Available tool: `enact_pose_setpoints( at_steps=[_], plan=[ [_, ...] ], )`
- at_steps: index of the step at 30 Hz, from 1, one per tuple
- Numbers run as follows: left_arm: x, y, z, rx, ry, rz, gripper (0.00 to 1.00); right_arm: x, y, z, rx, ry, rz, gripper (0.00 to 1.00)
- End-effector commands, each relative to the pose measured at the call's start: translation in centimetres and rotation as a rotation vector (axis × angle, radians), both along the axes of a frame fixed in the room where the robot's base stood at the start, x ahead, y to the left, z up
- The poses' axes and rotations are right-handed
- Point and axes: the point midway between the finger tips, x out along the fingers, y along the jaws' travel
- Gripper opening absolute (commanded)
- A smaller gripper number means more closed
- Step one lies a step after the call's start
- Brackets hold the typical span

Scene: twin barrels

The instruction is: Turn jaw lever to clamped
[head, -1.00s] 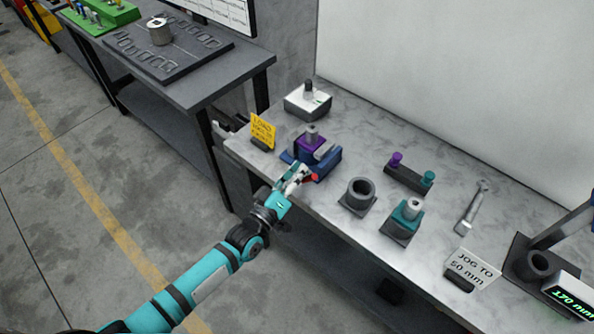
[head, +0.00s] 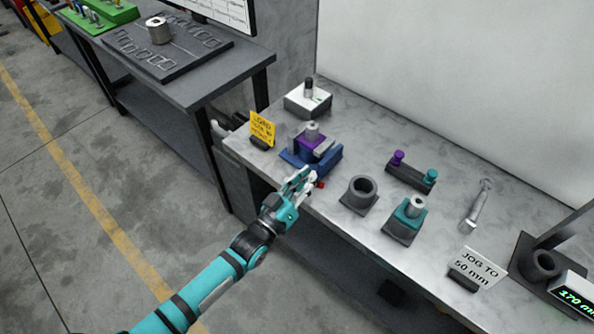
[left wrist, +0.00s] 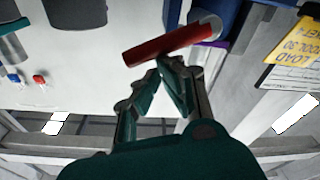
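A blue vise (head: 331,163) sits near the front left of the marble bench and holds a purple block (head: 307,142) with a grey cylinder on top. Its red lever (head: 320,184) sticks out at the front, mostly hidden by my gripper in the head view. In the left wrist view the red lever (left wrist: 170,44) lies tilted across the picture, just beyond my fingertips. My left gripper (left wrist: 157,68) has its fingertips together, beside the lever and not around it; I cannot tell if they touch it. It also shows in the head view (head: 304,180). My right gripper is not in view.
A yellow sign (head: 262,128) stands left of the vise, and a white box (head: 308,99) behind it. A grey ring holder (head: 361,194), a teal-topped block (head: 408,216) and a peg rack (head: 410,177) stand to the right. A wrench (head: 478,206) lies farther right.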

Motion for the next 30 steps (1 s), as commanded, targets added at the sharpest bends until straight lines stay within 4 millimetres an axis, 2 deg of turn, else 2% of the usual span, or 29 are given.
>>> enact_pose_setpoints(
  at_steps=[1,13,30],
  plan=[
    [-0.2,-0.2,-0.6,0.033,-0.020,-0.001,0.00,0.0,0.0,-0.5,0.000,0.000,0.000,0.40],
    [-0.9,-1.1,-1.6,0.237,-0.167,-0.001,0.00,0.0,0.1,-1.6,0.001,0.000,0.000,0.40],
    [-1.0,-1.3,-1.8,0.296,-0.210,-0.001,0.00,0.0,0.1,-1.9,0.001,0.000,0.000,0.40]
  ],
)
